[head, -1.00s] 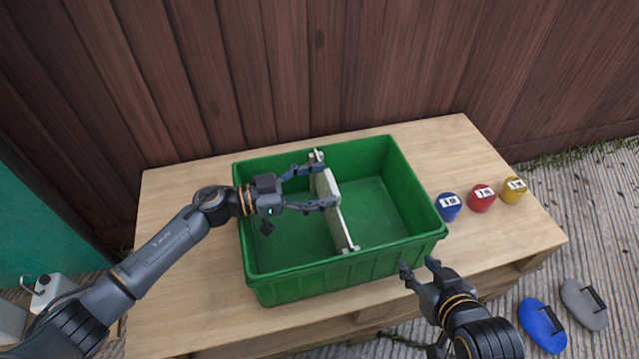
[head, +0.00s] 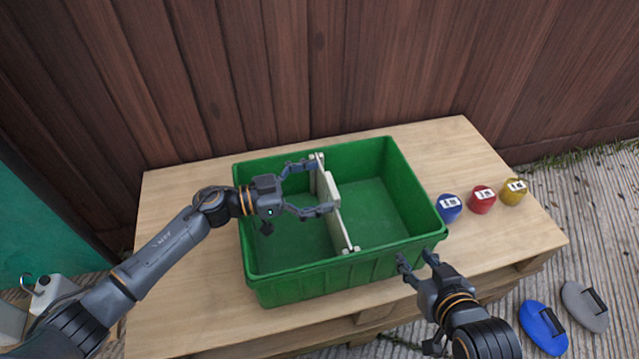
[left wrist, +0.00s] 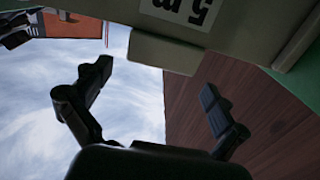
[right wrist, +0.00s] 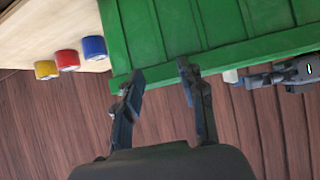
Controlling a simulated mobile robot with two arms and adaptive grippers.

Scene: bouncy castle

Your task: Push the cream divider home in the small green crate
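The small green crate (head: 285,285) stands on a wooden table. The cream divider (head: 343,232) runs across it from the back wall to the front wall, with a thicker block at its middle. Its ends show near the rim; I cannot tell how deep it sits. My left gripper (head: 321,188) is open over the crate, its fingertips at the divider's left side near the block. In the left wrist view the divider (left wrist: 250,35) is above the spread, empty fingers. My right gripper (head: 416,260) is open and empty outside the crate's front wall, near its right corner; the right wrist view shows the crate wall (right wrist: 190,30).
Blue (head: 449,207), red (head: 482,199) and yellow (head: 514,191) pots stand right of the crate. A wooden fence (head: 330,70) rises behind the table. Blue (head: 541,325) and grey (head: 584,305) flat objects lie on the ground at right. The table's left side is clear.

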